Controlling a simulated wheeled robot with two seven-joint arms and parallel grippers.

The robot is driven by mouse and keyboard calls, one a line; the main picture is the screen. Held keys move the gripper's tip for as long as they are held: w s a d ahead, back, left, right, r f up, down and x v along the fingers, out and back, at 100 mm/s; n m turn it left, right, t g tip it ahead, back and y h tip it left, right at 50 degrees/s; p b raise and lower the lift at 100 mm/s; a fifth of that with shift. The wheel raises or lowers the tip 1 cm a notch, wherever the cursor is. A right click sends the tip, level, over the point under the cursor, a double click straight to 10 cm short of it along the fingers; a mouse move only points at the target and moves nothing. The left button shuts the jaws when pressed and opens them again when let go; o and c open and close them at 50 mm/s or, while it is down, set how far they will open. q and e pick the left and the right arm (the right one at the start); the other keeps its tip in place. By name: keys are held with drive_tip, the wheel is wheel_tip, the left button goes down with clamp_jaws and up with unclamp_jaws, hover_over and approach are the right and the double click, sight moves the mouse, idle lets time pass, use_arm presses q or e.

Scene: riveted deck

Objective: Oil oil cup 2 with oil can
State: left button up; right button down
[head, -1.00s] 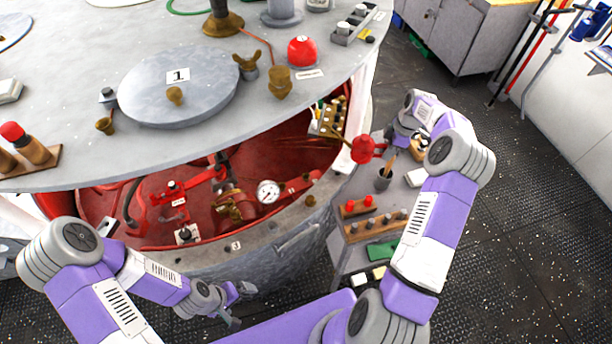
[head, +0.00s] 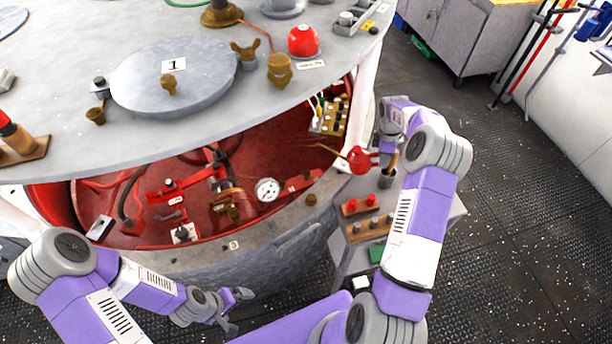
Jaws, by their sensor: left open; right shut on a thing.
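The red oil can (head: 359,160) has a thin brass spout pointing left over the opening in the round machine. My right gripper (head: 373,158) is shut on it, at the right edge of the machine. Small brass cups show at the deck's left (head: 96,116), on the round lid (head: 168,84) and on the lower rim (head: 312,200). I cannot read a number 2 on any of them, so I cannot tell which is oil cup 2. My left gripper (head: 238,311) is open and empty, low in front of the machine.
The red sunken bay holds pipes, a red valve block and a white gauge (head: 267,190). The grey upper deck (head: 60,165) overhangs it. A side cart (head: 455,208) carries a grey pot (head: 387,179) and wooden racks (head: 366,228). A block with brass knobs (head: 330,117) stands by the spout.

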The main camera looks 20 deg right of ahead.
drive_tip(key=shift+w+f, duration=0.3)
drive_tip(key=shift+f, duration=0.1)
drive_tip(key=shift+s+b, duration=0.15)
drive_tip(key=shift+b, duration=0.15)
drive_tip(key=shift+a+f, duration=0.1)
drive_tip(key=shift+f, duration=0.05)
